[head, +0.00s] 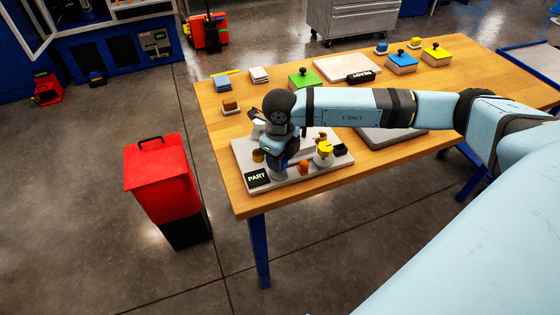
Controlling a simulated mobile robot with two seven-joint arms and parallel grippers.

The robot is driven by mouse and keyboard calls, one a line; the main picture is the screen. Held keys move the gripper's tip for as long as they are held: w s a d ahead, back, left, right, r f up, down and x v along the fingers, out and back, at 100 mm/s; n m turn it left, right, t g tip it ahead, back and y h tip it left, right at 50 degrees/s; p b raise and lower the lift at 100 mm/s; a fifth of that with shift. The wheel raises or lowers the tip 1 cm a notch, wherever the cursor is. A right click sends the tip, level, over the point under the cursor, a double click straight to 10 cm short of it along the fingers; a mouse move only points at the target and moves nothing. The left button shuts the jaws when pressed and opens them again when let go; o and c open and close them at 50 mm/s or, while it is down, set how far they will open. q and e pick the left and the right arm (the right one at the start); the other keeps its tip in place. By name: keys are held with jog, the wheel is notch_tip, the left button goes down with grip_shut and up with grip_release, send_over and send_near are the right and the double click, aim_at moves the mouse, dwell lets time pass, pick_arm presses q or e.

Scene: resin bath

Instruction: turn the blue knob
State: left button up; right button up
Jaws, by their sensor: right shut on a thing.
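My right gripper (280,170) points down over the pale board marked PART (234,154), near its front left. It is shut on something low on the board. The blue knob does not show clearly; the gripper covers the spot where it is held, so its turn angle cannot be told. A yellow knob (324,149) on a pale base stands just right of the gripper. A small orange piece (303,167) sits at the board's front edge, and a brownish-yellow piece (258,155) sits left of the gripper. My left gripper is not in view.
A grey slab (390,138) lies right of the board, under my arm. A red bin (160,175) stands on the floor at left.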

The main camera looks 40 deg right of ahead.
jog(key=n+b, duration=0.2)
jog(key=n, duration=0.1)
jog(key=n+b, duration=0.1)
jog(key=shift+f+n+b, duration=0.25)
jog(key=shift+n+b, duration=0.05)
jog(key=shift+b, duration=0.1)
jog(key=n+b, duration=0.3)
jog(key=shift+n, duration=0.4)
jog(key=shift+n+b, duration=1.6)
jog(key=shift+n, duration=0.1)
jog(key=n+b, duration=0.2)
jog(key=shift+n, duration=0.4)
jog(key=shift+n+b, duration=0.85)
jog(key=shift+n, duration=0.05)
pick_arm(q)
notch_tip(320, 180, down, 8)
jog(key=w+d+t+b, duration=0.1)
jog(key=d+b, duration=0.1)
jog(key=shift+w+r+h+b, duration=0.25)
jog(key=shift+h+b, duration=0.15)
pick_arm(e)
jog(key=shift+r+n, duration=0.2)
jog(key=shift+n, duration=1.8)
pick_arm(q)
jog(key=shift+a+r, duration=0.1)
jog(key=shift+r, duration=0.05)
